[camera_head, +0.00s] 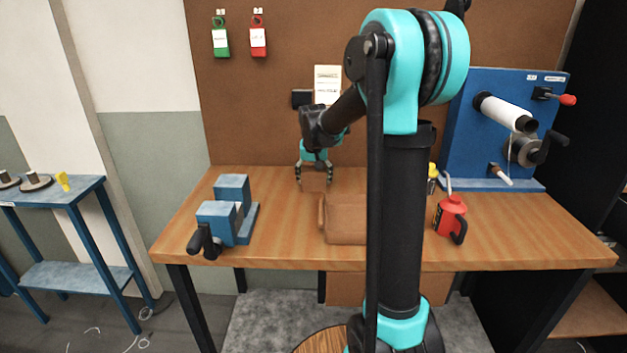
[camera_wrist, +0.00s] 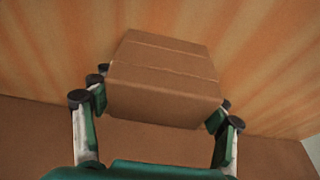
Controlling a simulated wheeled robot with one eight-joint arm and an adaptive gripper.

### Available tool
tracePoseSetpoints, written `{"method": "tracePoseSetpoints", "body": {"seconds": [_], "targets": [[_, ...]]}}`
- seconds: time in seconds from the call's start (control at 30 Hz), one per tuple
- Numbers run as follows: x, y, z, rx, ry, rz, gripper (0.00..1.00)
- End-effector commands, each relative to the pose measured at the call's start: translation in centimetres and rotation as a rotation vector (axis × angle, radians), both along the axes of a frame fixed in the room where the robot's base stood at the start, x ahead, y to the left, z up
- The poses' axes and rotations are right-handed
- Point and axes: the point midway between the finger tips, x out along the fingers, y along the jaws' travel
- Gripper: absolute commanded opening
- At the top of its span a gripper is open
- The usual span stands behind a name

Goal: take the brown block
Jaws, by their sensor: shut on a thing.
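The brown block (camera_wrist: 163,82) is a box-shaped piece with thin lines across its top, between the two fingers in the wrist view. My gripper (camera_wrist: 158,112) is shut on it, one finger on each side. In the head view my gripper (camera_head: 314,172) points down over the back of the wooden table, with the brown block (camera_head: 315,184) between its fingers. I cannot tell whether the block touches the table top or hangs just above it.
On the wooden table (camera_head: 290,250) stand a blue vise (camera_head: 228,215) at left, a brown box (camera_head: 345,220) in front of my gripper, and a red can (camera_head: 450,215). A blue winding machine (camera_head: 500,130) is at the back right. A brown board (camera_head: 285,80) rises behind.

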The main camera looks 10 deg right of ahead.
Motion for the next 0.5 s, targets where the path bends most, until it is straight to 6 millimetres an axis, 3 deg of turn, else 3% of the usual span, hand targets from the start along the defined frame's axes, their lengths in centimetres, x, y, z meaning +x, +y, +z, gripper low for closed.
{"method": "tracePoseSetpoints", "body": {"seconds": [0.27, 0.5], "targets": [[0.0, 0.0, 0.4, 0.0, 0.0, 0.0, 0.26], [0.0, 0.0, 3.1, 0.0, 0.0, 0.0, 0.26]]}}
